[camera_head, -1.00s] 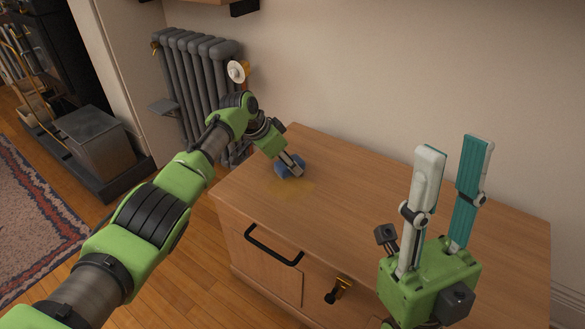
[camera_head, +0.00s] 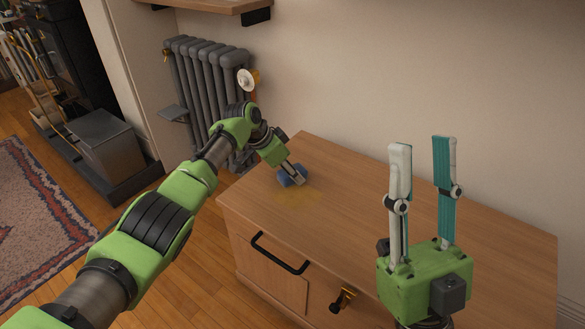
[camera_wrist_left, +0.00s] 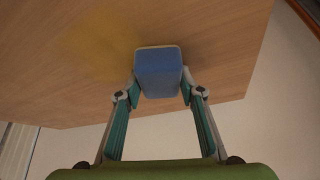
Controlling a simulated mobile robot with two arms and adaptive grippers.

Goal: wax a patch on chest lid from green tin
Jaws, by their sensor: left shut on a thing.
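The chest lid (camera_head: 360,185) is a bare wooden top, with a faint yellowish wax patch (camera_head: 300,194) near its left end. My left gripper (camera_wrist_left: 160,88) is shut on a blue block (camera_wrist_left: 158,72), which looks like an applicator pad with a thin tan edge. In the head view the blue block (camera_head: 290,177) is at the lid, just behind the patch. Whether it presses on the wood is hard to tell. The patch (camera_wrist_left: 100,35) also shows beside the block in the left wrist view. My right gripper (camera_head: 422,146) is open and empty, pointing up. No green tin shows.
A grey radiator (camera_head: 208,90) stands behind the left end, against the wall. A wooden shelf (camera_head: 205,6) hangs above. The lid's middle is clear.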

